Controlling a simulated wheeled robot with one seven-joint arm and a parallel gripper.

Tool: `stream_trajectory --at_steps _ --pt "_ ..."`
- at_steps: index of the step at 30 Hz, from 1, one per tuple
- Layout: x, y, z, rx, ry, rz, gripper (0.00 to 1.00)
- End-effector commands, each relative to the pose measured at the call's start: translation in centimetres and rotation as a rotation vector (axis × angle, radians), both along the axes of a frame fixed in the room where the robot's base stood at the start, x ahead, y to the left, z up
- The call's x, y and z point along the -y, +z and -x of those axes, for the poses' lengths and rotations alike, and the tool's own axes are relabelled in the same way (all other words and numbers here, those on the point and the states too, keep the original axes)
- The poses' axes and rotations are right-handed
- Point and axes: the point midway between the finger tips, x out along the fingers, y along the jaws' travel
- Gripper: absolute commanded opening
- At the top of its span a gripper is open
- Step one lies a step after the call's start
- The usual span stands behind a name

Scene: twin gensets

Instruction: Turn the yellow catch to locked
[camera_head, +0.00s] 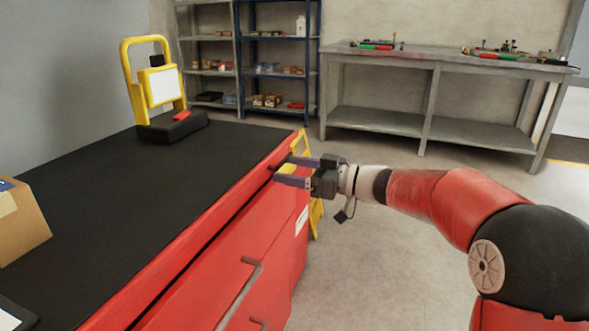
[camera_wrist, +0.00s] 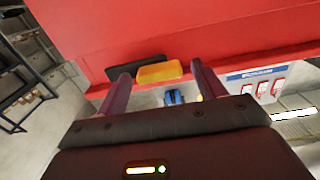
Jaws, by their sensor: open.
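The yellow catch (camera_wrist: 160,72) shows in the wrist view as a small yellow block against the red cabinet, with a black part (camera_wrist: 128,70) next to it. My gripper (camera_wrist: 162,80) is open, with one finger on each side of the yellow catch. I cannot tell whether either finger touches it. In the head view my gripper (camera_head: 287,171) is at the far end of the red cabinet's side, just below the black top. A small yellow patch (camera_head: 289,167) of the catch shows between the fingers there; its setting is not readable.
The red cabinet (camera_head: 282,227) has grey handles along its side. A yellow stand (camera_head: 128,75) and a cardboard box (camera_head: 18,222) are on its black top. A yellow frame (camera_head: 316,217) is behind my gripper. Shelves (camera_head: 280,50) and a grey bench (camera_head: 435,62) stand behind; the floor between is clear.

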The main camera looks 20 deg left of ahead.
Motion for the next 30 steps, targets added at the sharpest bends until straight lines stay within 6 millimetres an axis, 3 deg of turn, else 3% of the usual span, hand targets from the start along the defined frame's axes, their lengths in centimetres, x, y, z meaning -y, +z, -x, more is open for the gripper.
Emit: stream_trajectory --at_steps 2,16,30 --pt "0.01 -0.01 0.01 0.000 0.000 0.000 0.68" --pt "0.04 -0.01 0.00 0.000 0.000 0.001 0.06" --pt "0.09 -0.44 -0.04 -0.123 -0.001 -0.010 0.06"
